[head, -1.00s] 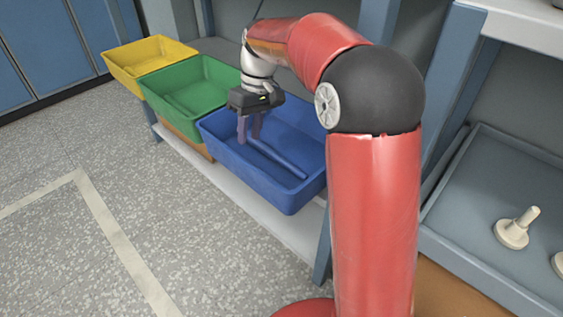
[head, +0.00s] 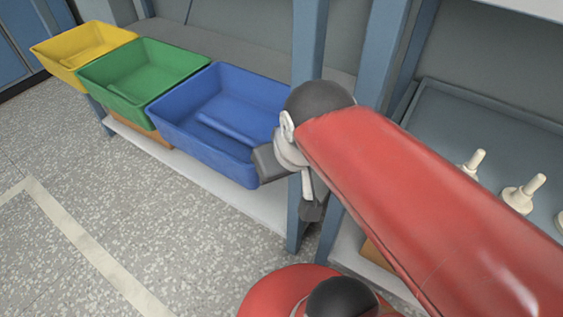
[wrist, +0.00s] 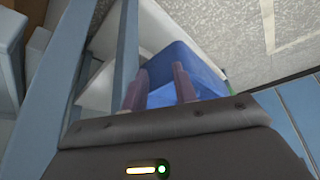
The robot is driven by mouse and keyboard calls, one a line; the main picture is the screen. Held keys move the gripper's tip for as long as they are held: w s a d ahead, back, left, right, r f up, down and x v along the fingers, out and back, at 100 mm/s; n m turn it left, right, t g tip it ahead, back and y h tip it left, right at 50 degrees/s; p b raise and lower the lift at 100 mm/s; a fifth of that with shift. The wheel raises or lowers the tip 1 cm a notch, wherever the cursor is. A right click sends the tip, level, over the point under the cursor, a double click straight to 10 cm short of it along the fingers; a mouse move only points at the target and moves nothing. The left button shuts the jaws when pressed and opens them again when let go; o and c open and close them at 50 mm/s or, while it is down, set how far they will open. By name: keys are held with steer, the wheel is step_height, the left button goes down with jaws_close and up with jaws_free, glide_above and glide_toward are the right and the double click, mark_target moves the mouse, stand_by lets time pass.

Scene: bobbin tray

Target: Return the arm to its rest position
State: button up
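My red arm (head: 430,200) reaches across the right half of the head view, with its dark joint at the upper middle. In the wrist view my gripper (wrist: 160,80) shows two purplish fingers standing apart with nothing between them. In the head view the hand end is mostly hidden behind the arm, near the right end of the blue bin (head: 173,122). The blue bin also shows beyond the fingers in the wrist view (wrist: 205,72). The gripper is clear of the bin.
A green bin (head: 105,92) and a yellow bin (head: 58,62) stand left of the blue one on a low shelf. A blue-grey post (head: 308,40) rises beside my arm. Several cream bobbins (head: 522,195) stand in a grey tray (head: 440,125) at right. The floor at left is clear.

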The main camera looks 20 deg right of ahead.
steer(key=shift+s+d+f, duration=0.2)
steer(key=shift+s+f, duration=0.25)
steer(key=shift+s, duration=0.2)
step_height(320, 180, up, 10)
steer(key=p, duration=1)
